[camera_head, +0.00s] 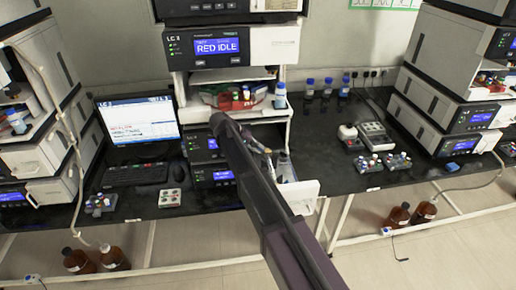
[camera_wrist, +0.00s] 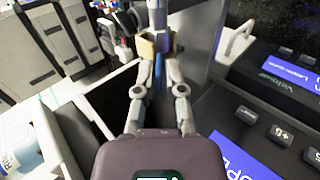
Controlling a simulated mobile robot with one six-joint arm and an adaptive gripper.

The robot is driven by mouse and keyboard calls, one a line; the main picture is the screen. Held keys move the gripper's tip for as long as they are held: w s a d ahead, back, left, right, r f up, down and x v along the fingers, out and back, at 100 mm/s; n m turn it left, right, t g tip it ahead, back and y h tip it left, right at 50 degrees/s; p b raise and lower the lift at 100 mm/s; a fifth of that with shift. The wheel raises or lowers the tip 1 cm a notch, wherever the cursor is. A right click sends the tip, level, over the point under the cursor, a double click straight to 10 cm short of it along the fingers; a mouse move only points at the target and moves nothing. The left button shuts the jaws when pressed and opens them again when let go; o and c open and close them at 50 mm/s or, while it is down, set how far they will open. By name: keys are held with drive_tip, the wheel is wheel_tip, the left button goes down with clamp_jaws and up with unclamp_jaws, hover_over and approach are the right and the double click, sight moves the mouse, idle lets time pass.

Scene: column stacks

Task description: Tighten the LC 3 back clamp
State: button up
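The LC 3 stack (camera_head: 229,47) stands in the middle of the head view, its upper display reading "RED IDLE". My gripper (camera_head: 266,152) is at the front right of this stack, partly behind my dark arm. In the wrist view my gripper's fingers (camera_wrist: 158,45) reach forward, with yellowish pieces at their tips close on both sides of an upright grey-blue part (camera_wrist: 158,16). I cannot tell whether they touch it or grip it. I cannot make out the back clamp for certain in either view.
A shelf with red and green items (camera_head: 236,97) is above the gripper. Dark modules with blue screens (camera_wrist: 238,160) are close on the right in the wrist view, a white open tray (camera_wrist: 83,118) on the left. A laptop (camera_head: 139,130) stands left; small bottles (camera_head: 327,88) stand right.

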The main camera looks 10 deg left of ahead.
drive_tip(key=shift+o, duration=0.8)
drive_tip(key=shift+r+p, duration=0.15)
drive_tip(key=shift+p, duration=0.15)
